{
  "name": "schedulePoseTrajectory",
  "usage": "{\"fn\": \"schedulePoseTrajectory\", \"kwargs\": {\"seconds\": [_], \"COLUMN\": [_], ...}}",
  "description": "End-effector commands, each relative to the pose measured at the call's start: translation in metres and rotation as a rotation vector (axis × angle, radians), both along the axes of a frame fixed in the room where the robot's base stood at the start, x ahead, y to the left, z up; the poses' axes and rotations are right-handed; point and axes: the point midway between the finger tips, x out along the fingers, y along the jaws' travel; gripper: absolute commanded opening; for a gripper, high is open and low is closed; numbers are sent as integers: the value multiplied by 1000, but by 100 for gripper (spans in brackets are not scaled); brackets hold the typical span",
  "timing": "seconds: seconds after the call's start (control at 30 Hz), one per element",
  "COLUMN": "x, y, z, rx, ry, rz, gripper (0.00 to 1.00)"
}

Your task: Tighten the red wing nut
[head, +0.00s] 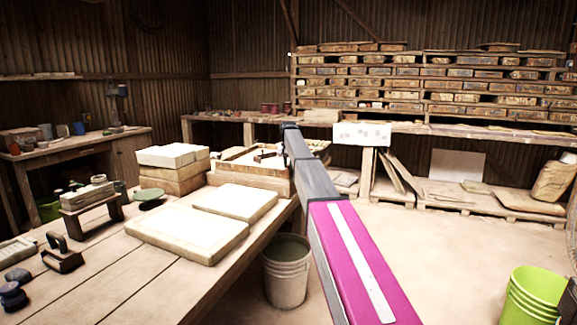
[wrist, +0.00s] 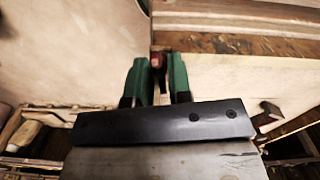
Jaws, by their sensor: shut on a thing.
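The red wing nut (wrist: 158,60) shows as a small dark red piece in the wrist view, at the edge of a pale wooden board. My gripper (wrist: 159,72) has its two green fingers on either side of the nut and is shut on it. The fingers hide part of the nut, so its angle cannot be told. In the head view my arm reaches away past the right side of a wooden tray-like frame (head: 228,171); the fingers and the nut cannot be made out there.
The near workbench (head: 150,285) holds pale slabs (head: 190,232), a stacked block (head: 172,157) and small tools. A grey bucket (head: 286,280) stands on the floor beside it, and a green bucket (head: 532,297) at the lower right. Brick-filled shelves (head: 430,85) line the back wall.

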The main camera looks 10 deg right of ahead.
Motion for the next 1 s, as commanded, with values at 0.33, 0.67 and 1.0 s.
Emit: {"fn": "schedulePoseTrajectory", "kwargs": {"seconds": [0.33,0.67,1.0], "x": [0,0,0], "y": [0,0,0], "z": [1,0,0], "rx": [0,0,0], "ry": [1,0,0], "rz": [-176,-223,-222], "gripper": [0,0,29]}}
